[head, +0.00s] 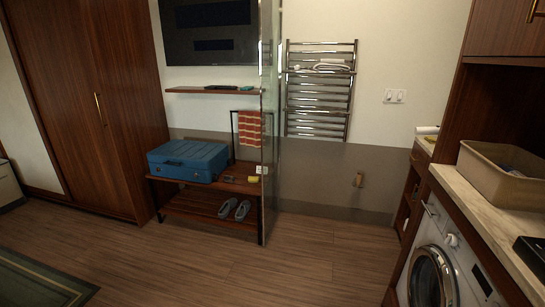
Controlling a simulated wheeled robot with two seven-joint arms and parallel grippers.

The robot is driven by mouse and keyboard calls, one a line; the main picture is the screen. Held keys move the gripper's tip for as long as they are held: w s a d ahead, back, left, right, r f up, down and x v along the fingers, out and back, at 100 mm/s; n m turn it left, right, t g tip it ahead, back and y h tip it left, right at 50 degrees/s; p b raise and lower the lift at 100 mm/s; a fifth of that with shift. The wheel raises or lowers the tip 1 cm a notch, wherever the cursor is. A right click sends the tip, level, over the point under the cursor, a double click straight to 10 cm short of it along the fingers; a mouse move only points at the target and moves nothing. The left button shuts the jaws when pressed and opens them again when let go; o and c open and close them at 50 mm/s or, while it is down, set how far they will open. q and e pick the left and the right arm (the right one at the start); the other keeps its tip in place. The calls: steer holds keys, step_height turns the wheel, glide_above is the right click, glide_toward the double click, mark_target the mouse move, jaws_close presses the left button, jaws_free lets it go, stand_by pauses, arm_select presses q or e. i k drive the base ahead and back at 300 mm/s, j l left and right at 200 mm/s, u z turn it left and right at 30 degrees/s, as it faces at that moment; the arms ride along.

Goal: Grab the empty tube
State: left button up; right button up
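A small brown, upright, tube-like piece (360,181) is on the low grey wall panel below the towel rack; it may be an empty cardboard tube on a holder, but it is too small to tell. A white roll-like thing (427,130) lies at the far end of the counter on the right, partly cut off by the cabinet; I cannot tell whether it is a tube. Neither of my grippers is in view.
A glass panel (271,130) stands beside the wooden bench (205,205) with a blue suitcase (188,160) and shoes. At right are a washing machine (440,265) and a counter with a beige bin (500,175). The middle floor (240,270) is clear.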

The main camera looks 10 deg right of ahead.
mark_target(359, 179)
steer(key=i+l+z, duration=0.1)
steer(key=i+z, duration=0.35)
steer(key=i, duration=0.15)
steer(key=i+j+z, duration=0.1)
steer(key=i+z, duration=0.35)
steer(key=i, duration=0.15)
steer(key=i+j+z, duration=0.45)
steer(key=i, duration=0.15)
steer(key=i+z, duration=0.25)
steer(key=z, duration=0.25)
steer(key=i+j+z, duration=0.1)
steer(key=i+z, duration=0.15)
steer(key=z, duration=0.2)
